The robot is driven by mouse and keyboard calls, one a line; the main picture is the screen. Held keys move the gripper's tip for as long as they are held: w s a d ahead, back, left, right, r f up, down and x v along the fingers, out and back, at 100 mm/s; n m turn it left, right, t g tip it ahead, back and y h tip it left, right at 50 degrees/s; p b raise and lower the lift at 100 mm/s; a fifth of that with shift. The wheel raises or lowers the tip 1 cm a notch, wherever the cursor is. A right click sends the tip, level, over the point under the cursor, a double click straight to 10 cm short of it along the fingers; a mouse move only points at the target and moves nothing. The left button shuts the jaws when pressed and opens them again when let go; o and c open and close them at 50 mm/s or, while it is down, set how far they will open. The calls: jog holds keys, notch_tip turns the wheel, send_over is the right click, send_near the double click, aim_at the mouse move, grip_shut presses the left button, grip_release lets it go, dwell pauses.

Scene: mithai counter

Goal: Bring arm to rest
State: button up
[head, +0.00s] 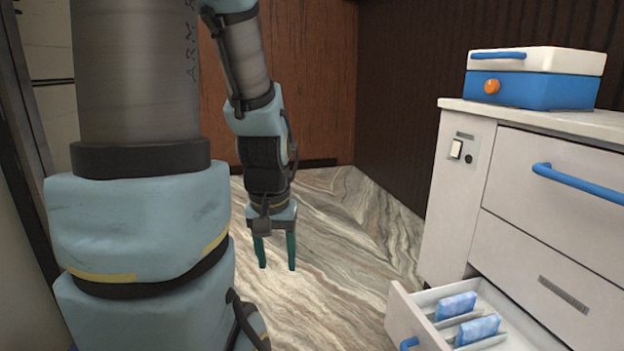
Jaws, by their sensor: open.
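My arm hangs down in the left and middle of the head view. My gripper (276,266) points downward over the marble-patterned floor (330,290). Its two green fingers are apart, with nothing between them. It is well to the left of the white counter cabinet (450,215) and touches nothing that I can see.
The lower drawer (405,318) of the cabinet is pulled out, with blue packets (456,306) between dividers inside. The upper drawer with a blue handle (578,184) is closed. A blue and white box (535,88) stands on the countertop. A wooden panel (318,90) stands behind my gripper.

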notch_tip(320, 180, up, 32)
jog(key=p, duration=3)
